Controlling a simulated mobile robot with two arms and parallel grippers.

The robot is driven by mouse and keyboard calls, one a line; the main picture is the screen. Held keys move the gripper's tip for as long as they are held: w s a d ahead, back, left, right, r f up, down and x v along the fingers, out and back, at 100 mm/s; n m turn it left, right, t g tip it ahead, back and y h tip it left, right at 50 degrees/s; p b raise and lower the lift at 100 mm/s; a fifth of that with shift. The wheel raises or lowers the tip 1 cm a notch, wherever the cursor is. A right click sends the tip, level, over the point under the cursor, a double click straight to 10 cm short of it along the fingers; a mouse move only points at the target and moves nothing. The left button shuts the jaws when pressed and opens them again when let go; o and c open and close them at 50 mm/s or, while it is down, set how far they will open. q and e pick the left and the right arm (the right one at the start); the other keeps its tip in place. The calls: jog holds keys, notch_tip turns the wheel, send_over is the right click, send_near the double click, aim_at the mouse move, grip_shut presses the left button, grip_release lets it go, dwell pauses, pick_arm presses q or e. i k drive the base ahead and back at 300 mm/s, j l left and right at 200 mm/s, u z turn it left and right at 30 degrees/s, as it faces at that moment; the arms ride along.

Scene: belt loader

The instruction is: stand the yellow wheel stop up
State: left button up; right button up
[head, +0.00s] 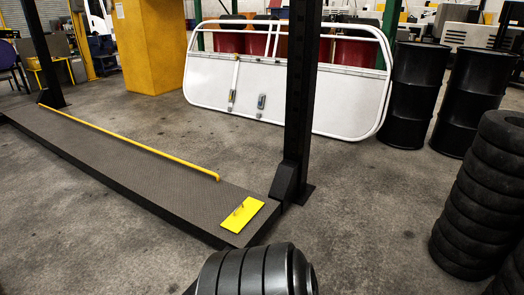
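The yellow wheel stop (250,217) lies flat on the near right end of a long, low, dark textured platform (150,158). It is a bright yellow rectangular plate with a small, thin loop-like detail near its left side, too small to make out clearly. Nothing covers it. Neither my left nor my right gripper shows in the head view.
A yellow rail (130,140) runs along the platform. A black post (302,90) stands beside the platform's right end. A dark ribbed rounded shape (240,272) fills the bottom middle. Tyres (480,205) are stacked at right, before black drums (413,95). Floor between is clear.

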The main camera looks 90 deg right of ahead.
aim_at(243, 214)
jog(key=z, duration=2.6)
jog(key=i+l, duration=0.2)
jog(key=l, duration=0.2)
jog(key=i+l, duration=0.2)
jog(key=l, duration=0.15)
jog(key=i+l, duration=0.15)
jog(key=l, duration=0.25)
jog(key=i+l, duration=0.2)
jog(key=l, duration=0.2)
jog(key=i+l, duration=0.2)
jog(key=l, duration=0.2)
jog(key=i+l, duration=0.2)
jog(key=l, duration=0.15)
jog(key=i+l, duration=0.1)
jog(key=i, duration=0.5)
jog(key=i+l, duration=0.1)
jog(key=i, duration=0.55)
jog(key=u, duration=0.05)
